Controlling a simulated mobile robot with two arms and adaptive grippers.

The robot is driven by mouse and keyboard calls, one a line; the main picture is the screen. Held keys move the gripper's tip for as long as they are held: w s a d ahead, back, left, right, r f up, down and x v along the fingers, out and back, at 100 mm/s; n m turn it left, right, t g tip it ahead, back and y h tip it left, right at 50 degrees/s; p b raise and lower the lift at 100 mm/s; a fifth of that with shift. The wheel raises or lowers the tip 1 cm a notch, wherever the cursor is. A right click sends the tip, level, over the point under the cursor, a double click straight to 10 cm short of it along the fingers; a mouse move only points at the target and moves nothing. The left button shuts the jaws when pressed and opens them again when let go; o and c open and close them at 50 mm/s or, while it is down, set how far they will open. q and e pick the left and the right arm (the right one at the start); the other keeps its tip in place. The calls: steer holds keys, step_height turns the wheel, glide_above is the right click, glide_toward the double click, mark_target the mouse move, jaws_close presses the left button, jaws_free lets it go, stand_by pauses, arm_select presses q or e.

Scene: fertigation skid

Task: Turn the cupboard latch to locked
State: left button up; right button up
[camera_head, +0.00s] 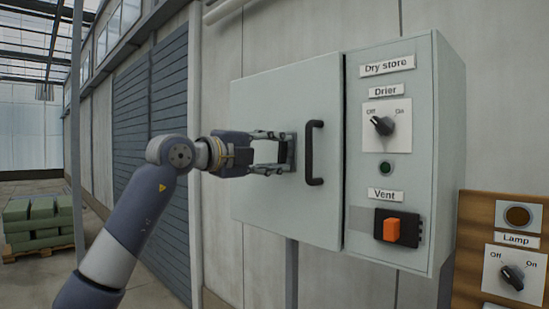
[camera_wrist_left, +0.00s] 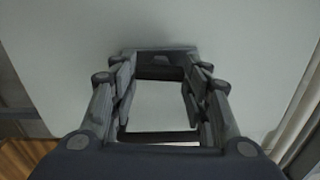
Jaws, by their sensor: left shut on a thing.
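The cupboard door (camera_head: 262,100) is a pale grey panel, shut, at the left of the control cabinet. A black vertical bar handle (camera_head: 315,153) is on its right side. My left gripper (camera_head: 286,152) reaches the door just left of this handle. Its two fingers are shut on a dark piece, which I take to be the latch; it also shows between the fingertips in the left wrist view (camera_wrist_left: 160,72). The fingers hide much of the latch, so I cannot tell which way it points. My right gripper is not in view.
Right of the door, the cabinet (camera_head: 398,240) carries a Drier knob (camera_head: 382,125), a green light (camera_head: 385,168) and an orange Vent switch (camera_head: 391,229). A wooden board (camera_head: 470,262) with a Lamp knob (camera_head: 512,277) is at the lower right. Stacked green sacks (camera_head: 38,222) stand far left.

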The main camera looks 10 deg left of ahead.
arm_select(q)
steer(key=shift+n, duration=0.6)
steer(key=o, duration=1.1)
steer(key=shift+w, duration=0.1)
steer(key=shift+c, duration=0.2)
steer(key=v, duration=1.2)
